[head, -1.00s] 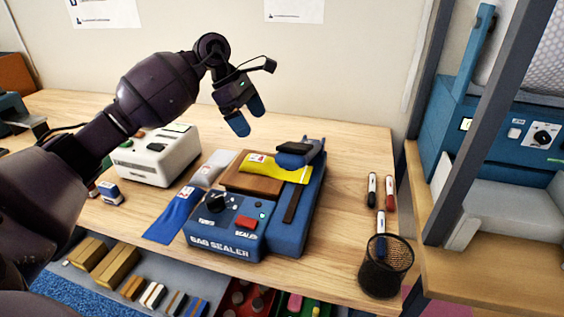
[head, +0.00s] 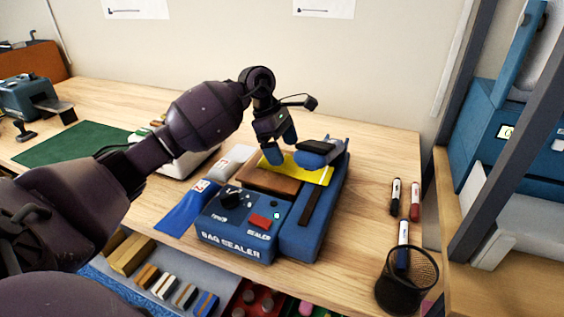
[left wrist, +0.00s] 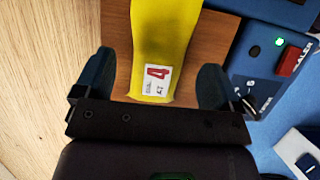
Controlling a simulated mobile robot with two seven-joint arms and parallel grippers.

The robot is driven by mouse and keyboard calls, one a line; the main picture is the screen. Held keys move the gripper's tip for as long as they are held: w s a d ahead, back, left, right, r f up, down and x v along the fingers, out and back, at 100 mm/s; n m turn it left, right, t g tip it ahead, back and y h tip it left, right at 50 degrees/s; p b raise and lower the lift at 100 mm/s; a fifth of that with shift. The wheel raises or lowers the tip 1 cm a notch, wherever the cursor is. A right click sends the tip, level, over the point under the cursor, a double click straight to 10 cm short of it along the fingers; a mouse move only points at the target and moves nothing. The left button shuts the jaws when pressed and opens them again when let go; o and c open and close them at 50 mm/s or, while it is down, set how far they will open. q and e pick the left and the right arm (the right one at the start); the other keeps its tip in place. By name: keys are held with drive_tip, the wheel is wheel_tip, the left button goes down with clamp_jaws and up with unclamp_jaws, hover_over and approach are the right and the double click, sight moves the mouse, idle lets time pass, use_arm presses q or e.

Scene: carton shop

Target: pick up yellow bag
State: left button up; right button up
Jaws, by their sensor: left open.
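The yellow bag (head: 305,170) lies across the brown plate (head: 268,181) of the blue bag sealer (head: 240,225), partly hidden behind my left gripper and the sealer's arm. In the left wrist view the yellow bag (left wrist: 162,40) shows a white label with a red 4. My left gripper (head: 282,156) is open over the bag's labelled end. In the left wrist view its blue fingers (left wrist: 155,85) stand on either side of the bag, apart from it. My right gripper is not seen.
A grey bag (head: 230,163) and a blue bag (head: 187,208) lie left of the sealer. Markers (head: 396,196) and a black mesh cup (head: 407,280) are at the right. A green mat (head: 75,145) lies at the left, with bare wood between the sealer and the markers.

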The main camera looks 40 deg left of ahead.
use_arm(q)
drive_tip(key=shift+x, duration=1.5)
drive_tip(key=shift+r, duration=0.1)
drive_tip(key=c, duration=1)
drive_tip(key=shift+c, duration=0.2)
